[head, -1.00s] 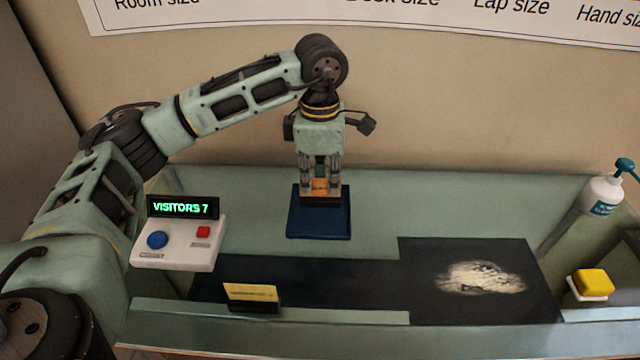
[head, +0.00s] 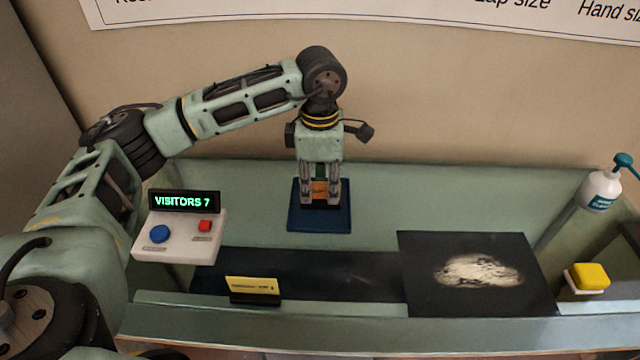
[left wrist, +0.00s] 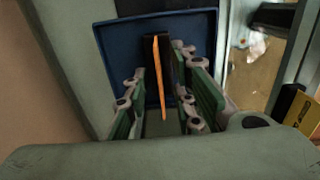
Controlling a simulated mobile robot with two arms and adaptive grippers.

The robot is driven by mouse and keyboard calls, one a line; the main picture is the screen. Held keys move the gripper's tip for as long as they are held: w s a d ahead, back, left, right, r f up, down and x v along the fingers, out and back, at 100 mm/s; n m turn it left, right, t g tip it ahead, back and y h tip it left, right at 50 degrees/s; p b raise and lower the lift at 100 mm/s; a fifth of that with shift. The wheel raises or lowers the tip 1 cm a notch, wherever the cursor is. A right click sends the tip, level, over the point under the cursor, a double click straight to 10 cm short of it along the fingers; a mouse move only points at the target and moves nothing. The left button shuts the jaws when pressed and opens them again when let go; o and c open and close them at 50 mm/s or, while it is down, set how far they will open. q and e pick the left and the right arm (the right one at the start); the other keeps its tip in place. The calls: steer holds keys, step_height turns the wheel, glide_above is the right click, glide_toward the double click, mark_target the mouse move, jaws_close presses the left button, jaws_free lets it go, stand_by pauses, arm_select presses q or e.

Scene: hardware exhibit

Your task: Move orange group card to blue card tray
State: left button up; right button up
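The orange group card (left wrist: 158,85) stands edge-on in a dark holder (left wrist: 149,62) over the blue card tray (left wrist: 107,52). In the head view the orange card (head: 320,187) shows between the fingers, above the blue card tray (head: 322,221). My left gripper (head: 321,198) points down at the tray, one finger on each side of the card. In the left wrist view, narrow gaps show between the card and both fingers of my left gripper (left wrist: 163,85), so it looks open around it. The holder's contact with the tray is hidden. My right gripper is not in view.
A visitor counter box (head: 180,237) stands left of the tray. A yellow card in a black stand (head: 254,290) is at the front. A dark panel with a pale patch (head: 420,250), a yellow sponge (head: 590,276) and a pump bottle (head: 601,190) are to the right.

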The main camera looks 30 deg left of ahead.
mark_target(321, 198)
arm_select(q)
steer(key=shift+r, duration=0.15)
steer(key=shift+w+r, duration=0.1)
steer(key=shift+r, duration=0.1)
step_height(321, 198, up, 12)
steer(key=b, duration=0.3)
steer(key=shift+f, duration=0.2)
stand_by(0.5)
